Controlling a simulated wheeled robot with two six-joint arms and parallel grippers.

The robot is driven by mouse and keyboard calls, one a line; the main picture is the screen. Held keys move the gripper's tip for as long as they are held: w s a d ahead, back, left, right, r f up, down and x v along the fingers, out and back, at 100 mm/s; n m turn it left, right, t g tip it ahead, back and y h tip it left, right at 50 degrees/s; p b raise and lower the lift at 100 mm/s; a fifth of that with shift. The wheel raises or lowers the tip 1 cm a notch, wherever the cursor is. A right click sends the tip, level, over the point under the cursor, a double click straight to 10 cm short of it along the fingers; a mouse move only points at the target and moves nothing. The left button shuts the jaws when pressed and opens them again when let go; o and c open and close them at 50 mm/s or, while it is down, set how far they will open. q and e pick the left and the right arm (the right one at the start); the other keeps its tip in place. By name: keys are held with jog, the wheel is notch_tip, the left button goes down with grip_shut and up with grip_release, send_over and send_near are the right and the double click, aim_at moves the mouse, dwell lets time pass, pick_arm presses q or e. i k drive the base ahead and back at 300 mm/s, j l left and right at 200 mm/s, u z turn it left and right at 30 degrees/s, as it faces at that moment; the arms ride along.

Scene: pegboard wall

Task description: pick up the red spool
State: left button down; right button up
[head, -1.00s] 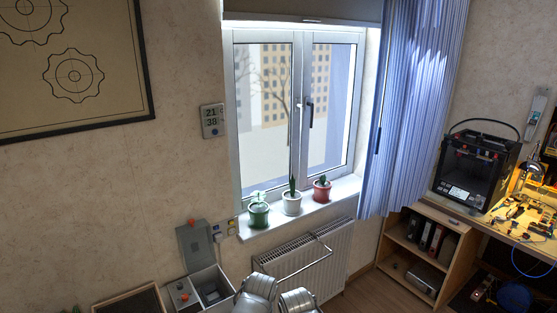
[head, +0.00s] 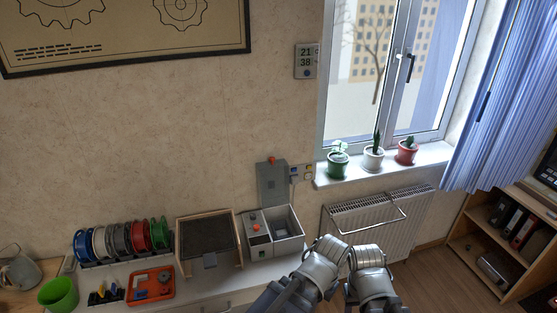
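The red spool (head: 140,237) stands upright in a row of spools on a rack at the left, on the bench along the wall. A green spool (head: 158,233) is close on its right and a grey spool (head: 119,239) close on its left, so mostly its edge and part of its face show. Only grey links of my arms show at the bottom centre, well to the right of the spools. Neither gripper can be made out in the head view.
Near the spools are a green cup (head: 58,294), an orange tray (head: 151,286) and a wooden-framed dark box (head: 207,240). A grey box with a raised lid (head: 272,184) stands further right. A radiator (head: 385,218) with a rail is under the window.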

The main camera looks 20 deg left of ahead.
aim_at(140, 232)
jog(key=u, duration=1.8)
